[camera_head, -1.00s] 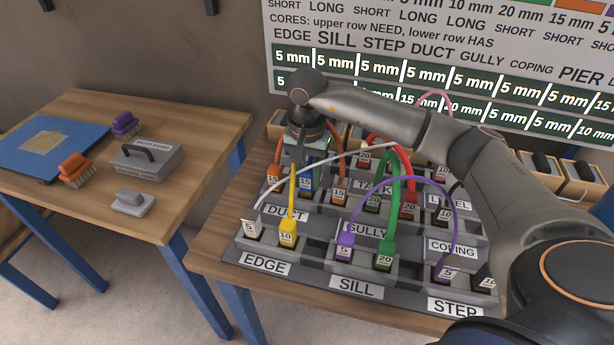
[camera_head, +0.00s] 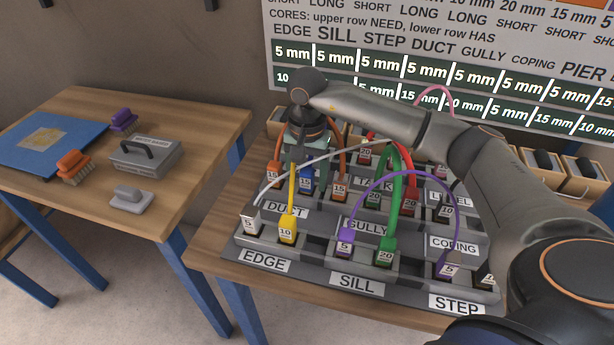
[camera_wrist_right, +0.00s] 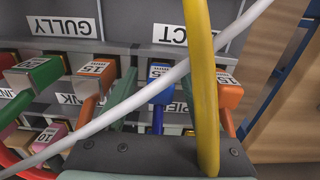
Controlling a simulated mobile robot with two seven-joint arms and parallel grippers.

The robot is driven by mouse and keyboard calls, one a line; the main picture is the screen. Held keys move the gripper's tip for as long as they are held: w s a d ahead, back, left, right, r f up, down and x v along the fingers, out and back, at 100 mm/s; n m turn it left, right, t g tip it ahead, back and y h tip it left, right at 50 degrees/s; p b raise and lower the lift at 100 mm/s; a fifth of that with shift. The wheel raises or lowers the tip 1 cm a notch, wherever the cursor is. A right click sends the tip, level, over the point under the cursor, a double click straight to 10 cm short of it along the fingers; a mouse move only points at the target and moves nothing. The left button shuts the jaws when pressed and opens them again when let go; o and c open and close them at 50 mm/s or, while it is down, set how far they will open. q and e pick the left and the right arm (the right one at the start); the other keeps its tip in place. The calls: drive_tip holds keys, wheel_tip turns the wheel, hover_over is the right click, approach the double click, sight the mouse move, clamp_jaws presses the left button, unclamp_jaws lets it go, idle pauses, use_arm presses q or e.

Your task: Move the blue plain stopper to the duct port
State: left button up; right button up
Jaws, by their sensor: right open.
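A blue stopper marked 15 (camera_head: 306,186) sits in the row behind the DUCT label (camera_head: 285,210). It also shows in the right wrist view (camera_wrist_right: 159,84), between orange plugs. A yellow cord (camera_wrist_right: 204,90) and a white cord (camera_wrist_right: 140,103) cross in front of the jaws. My left gripper is out of view.
Plugs on cords crowd the stepped rack: white (camera_head: 250,222), yellow (camera_head: 288,231), purple (camera_head: 345,242) and green (camera_head: 384,252) in front. Orange plugs (camera_head: 274,174) (camera_head: 340,190) flank the blue stopper. A side table (camera_head: 190,115) at left holds brushes and a grey box.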

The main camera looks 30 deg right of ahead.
wheel_tip(320, 180, up, 12)
drive_tip(key=shift+r, duration=0.25)
idle(0.7)
